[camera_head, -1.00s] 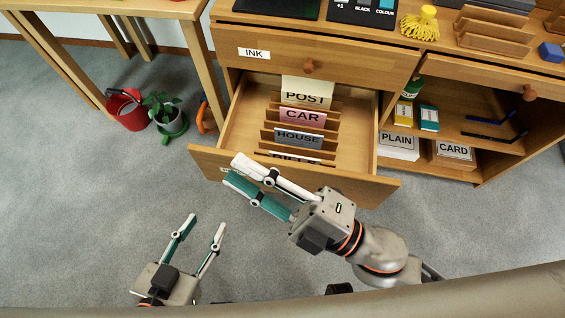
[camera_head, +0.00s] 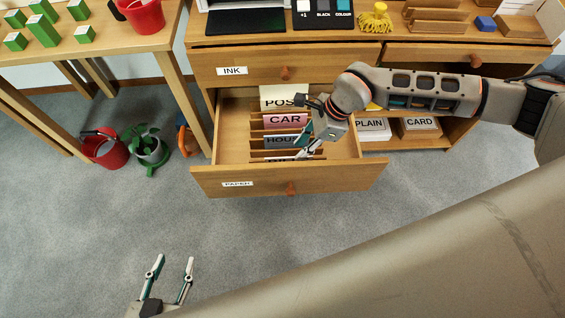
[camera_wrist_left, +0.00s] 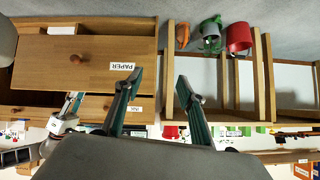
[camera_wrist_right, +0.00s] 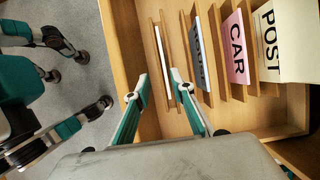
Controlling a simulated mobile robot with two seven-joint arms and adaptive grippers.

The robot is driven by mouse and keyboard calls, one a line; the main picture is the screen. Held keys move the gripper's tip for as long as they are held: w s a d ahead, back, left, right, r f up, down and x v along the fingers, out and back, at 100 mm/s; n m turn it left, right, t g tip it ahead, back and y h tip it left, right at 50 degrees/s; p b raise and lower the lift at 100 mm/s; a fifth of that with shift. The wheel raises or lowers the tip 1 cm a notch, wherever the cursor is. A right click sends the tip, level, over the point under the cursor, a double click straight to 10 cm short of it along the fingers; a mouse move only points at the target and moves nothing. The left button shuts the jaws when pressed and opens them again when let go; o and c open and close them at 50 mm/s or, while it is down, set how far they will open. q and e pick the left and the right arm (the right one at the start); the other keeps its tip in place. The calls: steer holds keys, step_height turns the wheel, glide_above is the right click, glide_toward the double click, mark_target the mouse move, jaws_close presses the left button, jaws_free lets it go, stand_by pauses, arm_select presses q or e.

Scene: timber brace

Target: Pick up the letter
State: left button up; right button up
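The open PAPER drawer (camera_head: 222,184) holds upright cards between wooden dividers: POST (camera_head: 283,98), pink CAR (camera_head: 285,121) and grey HOUSE (camera_head: 279,142). A further card at the front is partly covered by my right gripper. In the right wrist view a thin white sheet (camera_wrist_right: 160,55) stands edge-on in the front slot; I cannot tell whether it is the letter. My right gripper (camera_head: 304,146) is low over the front of the drawer. Its fingers are apart (camera_wrist_right: 158,80), on either side of the white sheet's line. My left gripper (camera_head: 173,264) is open and empty, above the floor.
The INK drawer (camera_head: 250,68) above is shut. The desktop holds a yellow brush (camera_head: 375,19) and a wooden rack (camera_head: 435,20). PLAIN (camera_head: 371,129) and CARD (camera_head: 420,126) boxes are on the right shelf. A red can (camera_head: 103,150) and a plant (camera_head: 150,148) stand left.

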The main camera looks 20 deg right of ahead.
mark_target(292, 158)
steer(key=shift+w+d+f, duration=0.2)
steer(key=shift+f, duration=0.5)
steer(key=shift+b+x, duration=0.5)
steer(key=shift+x, duration=0.7)
steer(key=b+x, duration=0.1)
steer(key=x, duration=0.1)
steer(key=b+x, duration=0.1)
steer(key=x, duration=0.1)
steer(key=shift+w+a+f, duration=0.1)
steer(key=shift+w+a, duration=0.1)
steer(key=shift+a, duration=0.15)
steer(key=shift+w, duration=0.1)
arm_select(q)
steer(key=shift+n+t+h, duration=0.4)
steer(key=shift+t+h, duration=0.1)
steer(key=shift+t, duration=0.1)
steer(key=w+d+r, duration=0.1)
steer(key=d, duration=0.1)
steer(key=w+d+r, duration=0.1)
steer(key=r, duration=0.1)
steer(key=shift+w+d+r, duration=0.1)
steer(key=shift+w+d, duration=0.25)
steer(key=shift+s+a+f, duration=0.1)
steer(key=shift+s+f, duration=0.05)
steer(key=shift+f, duration=0.05)
